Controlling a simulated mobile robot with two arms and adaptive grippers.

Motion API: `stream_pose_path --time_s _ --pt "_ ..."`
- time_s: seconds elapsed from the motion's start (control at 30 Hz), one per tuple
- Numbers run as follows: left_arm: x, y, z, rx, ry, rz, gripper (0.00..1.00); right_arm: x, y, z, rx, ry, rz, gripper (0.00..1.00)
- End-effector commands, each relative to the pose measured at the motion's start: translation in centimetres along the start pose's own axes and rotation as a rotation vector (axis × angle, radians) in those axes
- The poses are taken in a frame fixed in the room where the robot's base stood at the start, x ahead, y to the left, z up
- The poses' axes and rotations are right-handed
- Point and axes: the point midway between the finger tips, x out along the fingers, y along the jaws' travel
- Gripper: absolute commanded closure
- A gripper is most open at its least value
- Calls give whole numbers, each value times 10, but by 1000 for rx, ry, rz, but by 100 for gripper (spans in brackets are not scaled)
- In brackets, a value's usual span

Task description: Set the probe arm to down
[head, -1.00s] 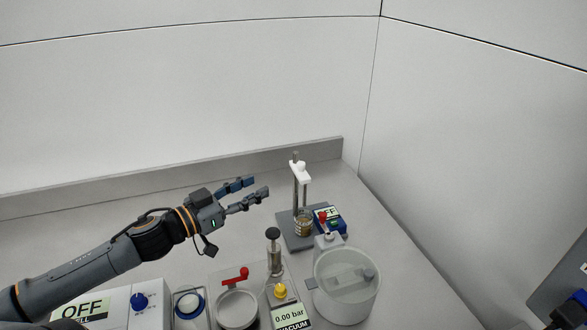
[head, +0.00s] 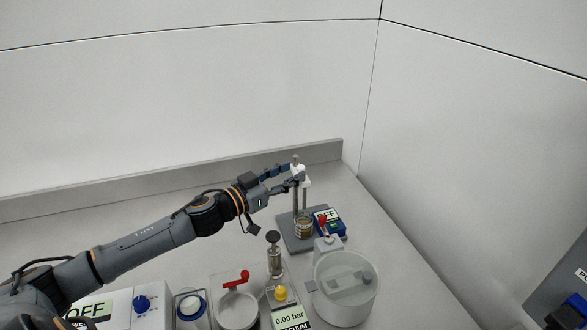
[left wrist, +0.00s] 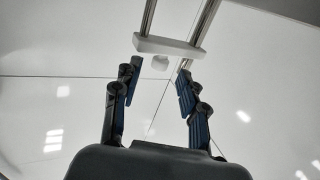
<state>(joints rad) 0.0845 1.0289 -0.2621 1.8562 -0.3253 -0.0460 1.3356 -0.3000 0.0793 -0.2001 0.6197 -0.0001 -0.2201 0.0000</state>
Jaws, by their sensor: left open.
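The probe arm is a white block (head: 304,180) high on the metal post of a small stand, with a thin probe hanging toward a beaker (head: 304,228) of brownish contents on the grey base (head: 288,240). In the left wrist view a white crossbar with two metal rods (left wrist: 166,46) shows just beyond the fingertips. My left gripper (head: 292,175) is open at the height of the probe arm, its fingers partly covering the post and white block. In the left wrist view the gripper (left wrist: 158,78) has nothing between its fingers; contact cannot be told. My right gripper is not in view.
A blue device with an OFF display (head: 329,222) stands beside the stand. In front are a clear round vessel (head: 346,290), a plunger-topped column (head: 274,255), a vacuum display (head: 289,317) and a red-handled pot (head: 238,306). The bench behind and left is clear.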

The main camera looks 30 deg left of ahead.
Motion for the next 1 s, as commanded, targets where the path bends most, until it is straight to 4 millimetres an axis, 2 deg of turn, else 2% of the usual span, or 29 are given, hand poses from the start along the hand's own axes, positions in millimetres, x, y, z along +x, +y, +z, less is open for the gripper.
stream_pose_path --time_s 0.2,0.57,0.8,1.0 --pt "16 0 -2 1 1 1 58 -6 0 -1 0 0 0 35" --pt "19 1 0 1 -1 1 58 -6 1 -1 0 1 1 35" --pt "19 1 0 1 0 1 100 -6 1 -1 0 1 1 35" --pt "19 1 0 1 0 1 100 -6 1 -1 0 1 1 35"
